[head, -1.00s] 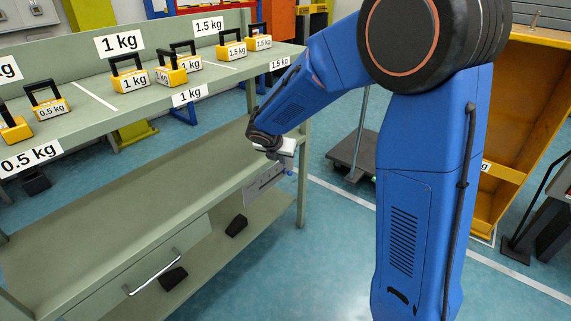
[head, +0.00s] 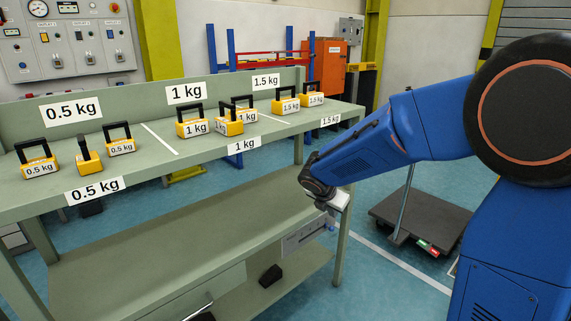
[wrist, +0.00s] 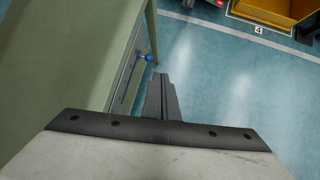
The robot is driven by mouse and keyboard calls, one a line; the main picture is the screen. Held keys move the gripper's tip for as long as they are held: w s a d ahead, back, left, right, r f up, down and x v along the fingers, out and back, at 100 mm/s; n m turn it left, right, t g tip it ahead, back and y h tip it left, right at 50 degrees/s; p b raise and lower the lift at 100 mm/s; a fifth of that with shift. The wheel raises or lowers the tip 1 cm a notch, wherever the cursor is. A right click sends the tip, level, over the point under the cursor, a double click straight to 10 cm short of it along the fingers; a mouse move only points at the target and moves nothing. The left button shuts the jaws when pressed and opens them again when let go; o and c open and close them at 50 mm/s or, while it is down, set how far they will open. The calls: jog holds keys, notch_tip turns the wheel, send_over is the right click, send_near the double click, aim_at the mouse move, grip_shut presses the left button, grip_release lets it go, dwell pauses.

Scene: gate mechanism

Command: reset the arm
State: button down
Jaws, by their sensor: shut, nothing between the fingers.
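My gripper (wrist: 163,97) shows in the wrist view with its dark fingers together and nothing between them. It points down toward the blue floor, beside the green bench. In the head view my blue arm reaches from the right, and the gripper end (head: 335,200) hangs in front of the bench's right end, below the upper shelf. The fingertips are hard to make out there.
The green bench (head: 110,250) holds several yellow weights, labelled 0.5 kg (head: 120,145), 1 kg (head: 194,126) and 1.5 kg (head: 287,105). A dark trolley (head: 420,215) stands on the floor at right. A blue ball knob (wrist: 149,58) is beside the bench.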

jog(key=s+d+r+m, duration=0.5)
jog(key=s+m, duration=0.2)
jog(key=s, duration=0.3)
jog(key=s+d+r+m+y, duration=0.1)
jog(key=s+m+y, duration=0.3)
jog(key=s+m, duration=1.5)
jog(key=shift+s+r+m+g, duration=0.35)
jog(key=shift+s+m+g, duration=0.05)
jog(key=shift+s, duration=3.6)
